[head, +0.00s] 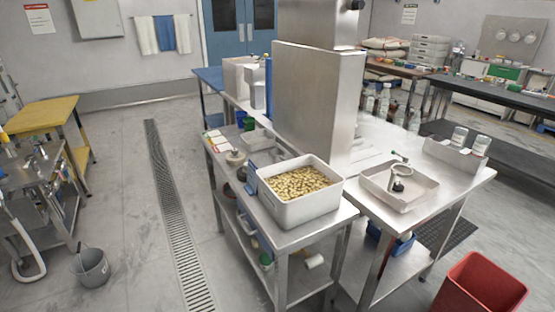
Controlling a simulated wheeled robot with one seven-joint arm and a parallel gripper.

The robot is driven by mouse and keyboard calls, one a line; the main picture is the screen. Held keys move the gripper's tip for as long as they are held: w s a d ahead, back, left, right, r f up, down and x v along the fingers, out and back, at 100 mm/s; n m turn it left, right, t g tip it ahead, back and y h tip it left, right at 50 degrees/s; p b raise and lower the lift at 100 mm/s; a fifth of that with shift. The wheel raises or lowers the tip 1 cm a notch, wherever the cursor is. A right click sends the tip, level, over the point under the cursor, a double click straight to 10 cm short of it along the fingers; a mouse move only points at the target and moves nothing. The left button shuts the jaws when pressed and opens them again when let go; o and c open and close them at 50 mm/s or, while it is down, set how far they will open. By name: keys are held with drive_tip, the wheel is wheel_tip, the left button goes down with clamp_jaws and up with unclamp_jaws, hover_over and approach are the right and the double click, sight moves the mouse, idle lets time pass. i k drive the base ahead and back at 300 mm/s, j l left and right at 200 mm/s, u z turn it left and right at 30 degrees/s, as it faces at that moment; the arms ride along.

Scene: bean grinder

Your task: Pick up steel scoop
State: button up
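I cannot clearly make out a steel scoop in the head view. A small metal item with a ring and a dark knob (398,186) is in the shallow metal tray (376,197) on the right steel table; it is too small to tell what it is. A white bin (298,211) full of tan beans (298,182) stands at the front of the left steel table. My gripper is not in view.
A tall steel cabinet (318,105) stands behind the bin. A metal box with jars (455,158) is at the right table's far end. A red bin (480,287) and a grey bucket (92,268) stand on the floor.

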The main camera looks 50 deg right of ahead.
sight(276, 155)
drive_tip(key=i+j, duration=0.2)
drive_tip(key=i, duration=0.3)
drive_tip(key=i+j, duration=0.2)
drive_tip(key=i, duration=0.35)
drive_tip(key=i+j+z, duration=0.1)
drive_tip(key=i, duration=0.4)
drive_tip(key=i+j, duration=0.3)
drive_tip(key=i, duration=0.2)
drive_tip(key=i+j, duration=0.2)
drive_tip(key=i, duration=0.35)
drive_tip(key=i+j+z, duration=0.1)
drive_tip(key=z, duration=1.2)
drive_tip(key=i+j, duration=0.05)
drive_tip(key=i, duration=0.05)
